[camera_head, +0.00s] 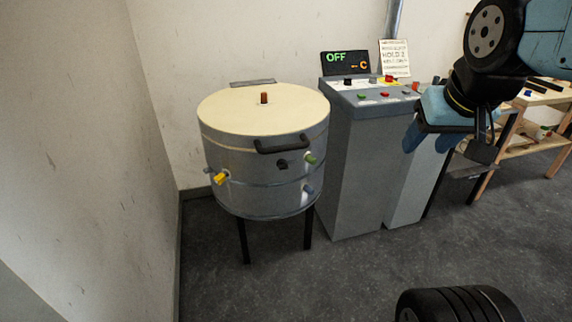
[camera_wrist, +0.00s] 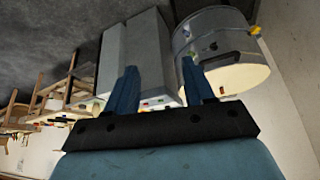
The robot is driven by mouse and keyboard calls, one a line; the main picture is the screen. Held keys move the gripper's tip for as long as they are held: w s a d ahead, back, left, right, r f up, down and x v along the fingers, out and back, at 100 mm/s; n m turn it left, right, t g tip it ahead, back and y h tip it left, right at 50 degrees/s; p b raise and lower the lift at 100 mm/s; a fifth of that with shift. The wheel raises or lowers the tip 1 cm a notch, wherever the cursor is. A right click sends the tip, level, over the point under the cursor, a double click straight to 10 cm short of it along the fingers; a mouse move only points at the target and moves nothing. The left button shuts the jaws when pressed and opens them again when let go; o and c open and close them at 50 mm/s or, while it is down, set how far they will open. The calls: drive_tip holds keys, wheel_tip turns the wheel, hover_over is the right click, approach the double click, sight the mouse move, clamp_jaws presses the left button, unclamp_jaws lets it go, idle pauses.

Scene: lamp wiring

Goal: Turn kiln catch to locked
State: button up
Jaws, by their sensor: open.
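The kiln (camera_head: 262,185) is a round grey drum with a cream lid, standing on dark legs left of centre in the head view. A yellow lever (camera_head: 220,178), which looks like the catch, sticks out from its left front side. In the wrist view the kiln (camera_wrist: 215,30) appears upside down at upper right, with the yellow lever (camera_wrist: 255,30) at its far edge. My gripper (camera_head: 428,141) hangs in front of the control cabinet, right of the kiln and well apart from it. Its two blue fingers (camera_wrist: 159,68) are spread and empty.
A grey control cabinet (camera_head: 352,160) with buttons stands right beside the kiln; its display (camera_head: 345,62) reads OFF. A black handle (camera_head: 283,144) juts from the kiln's front. Wooden shelving (camera_head: 520,140) is at right. The floor (camera_head: 300,285) in front is clear.

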sight(285, 168)
drive_tip(key=shift+o, duration=0.9)
drive_tip(key=w+a+f+t, duration=0.1)
drive_tip(key=w+a+f, duration=0.1)
drive_tip(key=w, duration=0.7)
drive_tip(key=w+a+f+t, duration=0.2)
drive_tip(key=w+f, duration=0.1)
drive_tip(key=w, duration=0.6)
drive_tip(key=shift+w+a+n+y, duration=0.3)
drive_tip(key=shift+n+y, duration=0.1)
drive_tip(key=w+a+f+t+y, duration=0.1)
drive_tip(key=w+a+f+t, duration=0.1)
drive_tip(key=w+a+f, duration=0.45)
drive_tip(key=w+a+f+t+y, duration=0.1)
drive_tip(key=w+a+f+t, duration=0.15)
drive_tip(key=w+f, duration=0.7)
drive_tip(key=s+a+f+n+t+y, duration=0.15)
drive_tip(key=a+f, duration=0.25)
drive_tip(key=f, duration=0.5)
drive_tip(key=s+a+f+n+t+y, duration=0.1)
drive_tip(key=s+a+f+t, duration=0.15)
drive_tip(key=f, duration=0.75)
drive_tip(key=x, duration=1.4)
drive_tip(key=shift+w+a+r, duration=0.1)
drive_tip(key=shift+w+r, duration=0.15)
drive_tip(key=shift+w, duration=0.05)
drive_tip(key=shift+c, duration=0.2)
